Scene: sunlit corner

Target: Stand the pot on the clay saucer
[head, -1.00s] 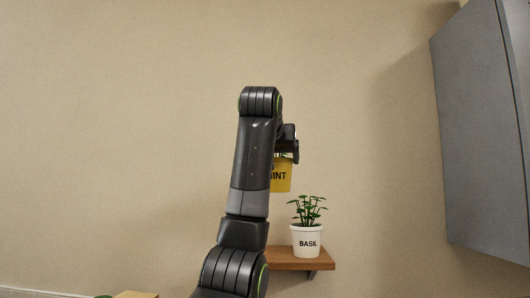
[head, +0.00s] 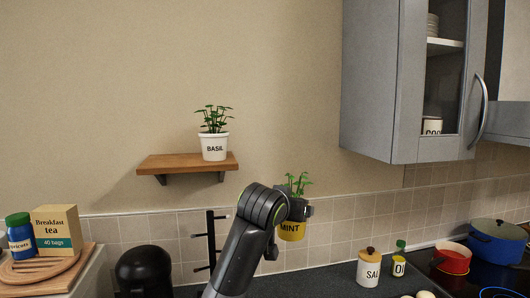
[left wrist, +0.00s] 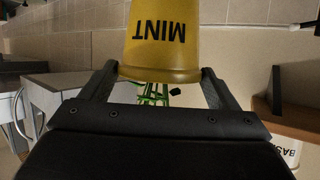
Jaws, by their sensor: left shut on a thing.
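My left gripper (head: 299,209) is shut on the yellow pot (head: 291,232) marked MINT, which holds a green plant. The pot is upright in the air, right of and lower than the wall shelf, in front of the tiles. In the left wrist view the yellow pot (left wrist: 163,45) appears upside down, its rim between the two fingers (left wrist: 160,75). I cannot make out a clay saucer in either view. My right gripper is not in view.
A white BASIL pot (head: 214,148) stands on the wooden shelf (head: 172,163). A salt jar (head: 369,268), an oil bottle (head: 399,262), a red pot (head: 453,260) and a blue pot (head: 495,244) stand at right. A tea box (head: 57,228) is at left. A grey cabinet (head: 378,80) hangs upper right.

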